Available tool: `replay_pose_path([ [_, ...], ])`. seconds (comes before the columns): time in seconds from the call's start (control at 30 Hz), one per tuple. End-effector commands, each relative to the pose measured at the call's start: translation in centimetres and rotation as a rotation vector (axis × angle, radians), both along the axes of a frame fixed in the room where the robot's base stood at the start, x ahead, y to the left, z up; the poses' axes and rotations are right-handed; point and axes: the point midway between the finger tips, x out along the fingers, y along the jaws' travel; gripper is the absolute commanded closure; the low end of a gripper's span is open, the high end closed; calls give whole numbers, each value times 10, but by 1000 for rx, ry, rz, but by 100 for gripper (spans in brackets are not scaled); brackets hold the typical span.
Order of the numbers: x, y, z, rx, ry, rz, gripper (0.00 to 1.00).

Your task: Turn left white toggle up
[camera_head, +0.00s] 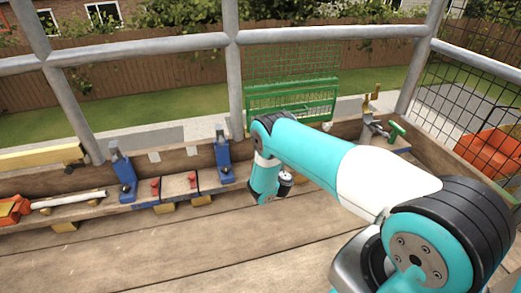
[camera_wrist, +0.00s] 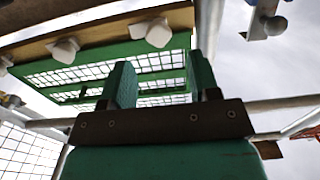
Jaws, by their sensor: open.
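In the wrist view, white knob-like toggles sit along a wooden board (camera_wrist: 110,30) at the upper left. One white toggle (camera_wrist: 157,34) is near the top middle, a second (camera_wrist: 65,50) is left of it, and a third (camera_wrist: 4,65) is cut by the left edge. I cannot tell whether each is up or down. My gripper (camera_wrist: 162,80) is open, with its two green fingers apart and nothing between them. The toggles appear beyond the fingertips, apart from them. In the head view my arm hides the fingers.
A green mesh rack (camera_head: 290,103) hangs at the railing (camera_head: 140,50); it also fills the wrist view's middle (camera_wrist: 90,72). Blue clamps (camera_head: 123,175) and red switches (camera_head: 155,188) line the wooden ledge on the left. Tools (camera_head: 372,118) lie at right. The plank floor (camera_head: 150,245) is clear.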

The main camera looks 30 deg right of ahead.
Motion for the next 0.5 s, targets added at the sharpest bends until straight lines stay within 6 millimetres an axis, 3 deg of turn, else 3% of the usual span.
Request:
replay_pose_path([
  [0.03,2,-1,-8,-1,-2,0,44],
  [0.3,8,-5,-3,1,-2,-3,44],
  [0.5,24,-12,0,4,-2,-8,44],
])
